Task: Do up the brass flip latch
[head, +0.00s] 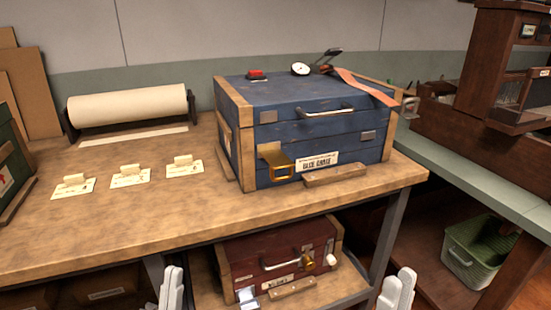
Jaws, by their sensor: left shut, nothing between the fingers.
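A blue case (300,128) with wooden corner strips stands shut-lidded on the workbench, labelled "BLUE CRANE". A brass flip latch (278,162) is on its front, left of the label; its plate and square loop stick out from the front face. Whether the loop touches a catch is too small to tell. My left gripper (171,288) is shut and empty at the bottom edge, below and left of the latch. My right gripper (397,290) is at the bottom edge, below and right of the blue case; its opening is unclear. Both are well apart from the latch.
A dark red case (280,258) with brass fittings sits on the shelf below. A paper roll (128,106) and several cards are left on the bench. A green basket (478,252) is at right.

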